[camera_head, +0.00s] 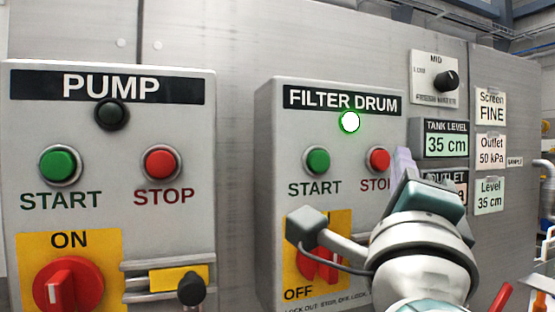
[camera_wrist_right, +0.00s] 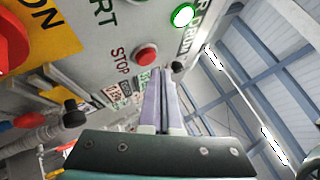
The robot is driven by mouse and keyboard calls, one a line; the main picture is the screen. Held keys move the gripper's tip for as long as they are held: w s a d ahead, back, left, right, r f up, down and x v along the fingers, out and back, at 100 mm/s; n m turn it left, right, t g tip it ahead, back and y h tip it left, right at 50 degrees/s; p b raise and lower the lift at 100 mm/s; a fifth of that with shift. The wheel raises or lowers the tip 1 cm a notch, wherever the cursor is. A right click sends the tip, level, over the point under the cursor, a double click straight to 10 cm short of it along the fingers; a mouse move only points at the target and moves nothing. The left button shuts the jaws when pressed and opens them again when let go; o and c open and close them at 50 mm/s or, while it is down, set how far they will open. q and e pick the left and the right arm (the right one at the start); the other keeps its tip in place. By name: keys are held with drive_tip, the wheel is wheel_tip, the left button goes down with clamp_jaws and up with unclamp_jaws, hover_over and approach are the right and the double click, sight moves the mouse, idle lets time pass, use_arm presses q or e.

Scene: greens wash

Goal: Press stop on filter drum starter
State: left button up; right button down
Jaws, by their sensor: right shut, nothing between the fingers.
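The filter drum starter box (camera_head: 270,140) is on the grey panel in the middle of the head view. Its red STOP button (camera_head: 379,159) sits right of the green START button (camera_head: 317,161), and its lamp (camera_head: 350,122) glows green. My right gripper (camera_head: 402,160) is just right of the STOP button, with its pale fingers together and empty. In the right wrist view, the red STOP button (camera_wrist_right: 146,54) shows beside the closed fingertips (camera_wrist_right: 163,72). A gap or contact between fingertips and button is hard to judge. My left gripper is out of view.
The pump starter box (camera_head: 110,225) stands to the left, its lamp (camera_head: 111,114) dark, with a red rotary switch (camera_head: 68,285) below. A tank level display (camera_head: 446,144) and a black selector knob (camera_head: 446,81) are at the right. My arm covers part of the outlet display.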

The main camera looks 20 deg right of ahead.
drive_tip(key=shift+w, duration=0.15)
idle(0.3)
drive_tip(key=shift+w, duration=0.75)
idle(0.6)
drive_tip(key=shift+s, duration=1)
